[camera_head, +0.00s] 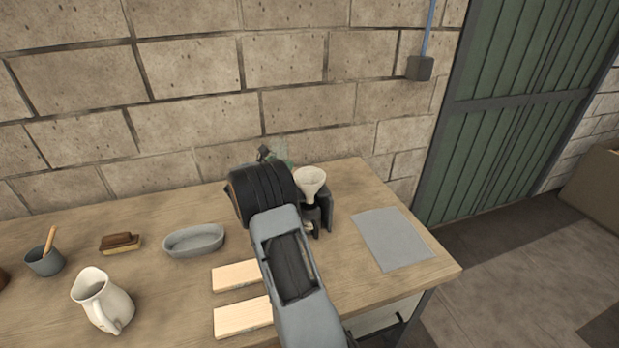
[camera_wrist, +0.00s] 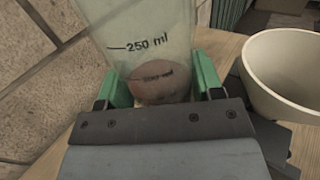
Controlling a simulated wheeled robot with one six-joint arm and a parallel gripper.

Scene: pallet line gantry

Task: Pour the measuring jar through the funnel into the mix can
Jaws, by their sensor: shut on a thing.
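The clear measuring jar (camera_wrist: 150,25) fills the middle of the wrist view, with a "250 ml" mark and a little reddish-brown content showing low in it. My gripper (camera_wrist: 160,82) is shut on the jar, its green pads on either side. In the head view my arm hides most of the jar; a faint greenish part (camera_head: 282,150) shows behind my wrist. The cream funnel (camera_head: 311,183) stands upright just right of my wrist; it also shows at the right of the wrist view (camera_wrist: 290,75), apart from the jar. Dark parts below the funnel are partly hidden; I cannot make out the mix can.
A grey mat (camera_head: 393,239) lies to the right on the wooden table. To the left are a grey oval dish (camera_head: 193,241), a brush (camera_head: 120,243), a grey cup (camera_head: 44,261), a white pitcher (camera_head: 103,300) and two pale wooden blocks (camera_head: 236,275). A block wall stands close behind.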

